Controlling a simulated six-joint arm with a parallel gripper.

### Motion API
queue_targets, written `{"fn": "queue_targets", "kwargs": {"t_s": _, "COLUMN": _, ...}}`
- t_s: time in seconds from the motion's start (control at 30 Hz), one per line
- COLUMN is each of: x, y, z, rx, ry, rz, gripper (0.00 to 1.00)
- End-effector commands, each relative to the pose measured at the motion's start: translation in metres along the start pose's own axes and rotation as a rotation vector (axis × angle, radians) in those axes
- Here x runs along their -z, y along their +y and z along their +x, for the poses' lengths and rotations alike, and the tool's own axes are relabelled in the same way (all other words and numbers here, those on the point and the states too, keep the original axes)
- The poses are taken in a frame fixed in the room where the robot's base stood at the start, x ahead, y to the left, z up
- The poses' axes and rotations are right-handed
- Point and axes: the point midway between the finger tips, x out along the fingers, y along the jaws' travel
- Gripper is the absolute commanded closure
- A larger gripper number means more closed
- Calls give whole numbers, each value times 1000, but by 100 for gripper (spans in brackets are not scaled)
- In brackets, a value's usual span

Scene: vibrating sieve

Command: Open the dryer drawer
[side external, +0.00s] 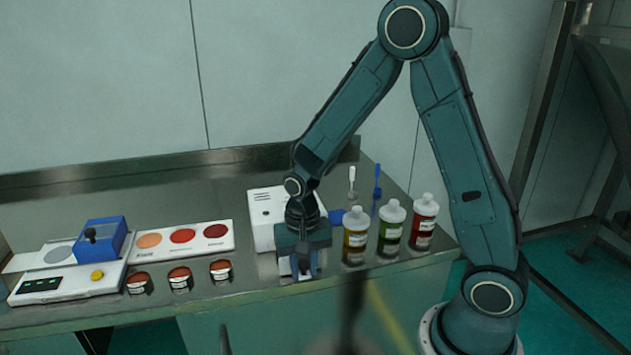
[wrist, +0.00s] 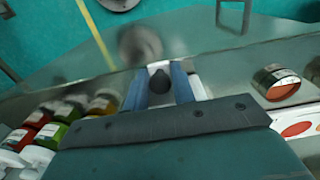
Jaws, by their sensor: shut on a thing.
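The dryer (side external: 262,208) is a white box with a vented top, standing on the steel bench. My gripper (side external: 302,272) points down at its front, close to the bench's front edge, and hides much of that side. In the wrist view the two blue fingers of my gripper (wrist: 159,87) are shut on a dark round knob (wrist: 159,81), which looks like the drawer handle. A white strip (wrist: 199,88) shows beside the right finger and may be part of the drawer. How far the drawer stands out is hidden.
Bottles with yellow, green and red contents (side external: 390,229) stand close to the right of my gripper. Small red-brown jars (side external: 180,279), a sample card (side external: 183,239) and a white device with a blue block (side external: 69,283) lie left. The bench's front edge is near.

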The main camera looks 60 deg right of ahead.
Motion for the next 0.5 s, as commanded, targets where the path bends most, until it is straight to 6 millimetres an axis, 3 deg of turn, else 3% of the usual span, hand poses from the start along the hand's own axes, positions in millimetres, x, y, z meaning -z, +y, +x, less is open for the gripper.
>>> {"fn": "queue_targets", "kwargs": {"t_s": 0.5, "x": -5, "y": 0, "z": -1, "rx": 1, "ry": 3, "rz": 0, "gripper": 88}}
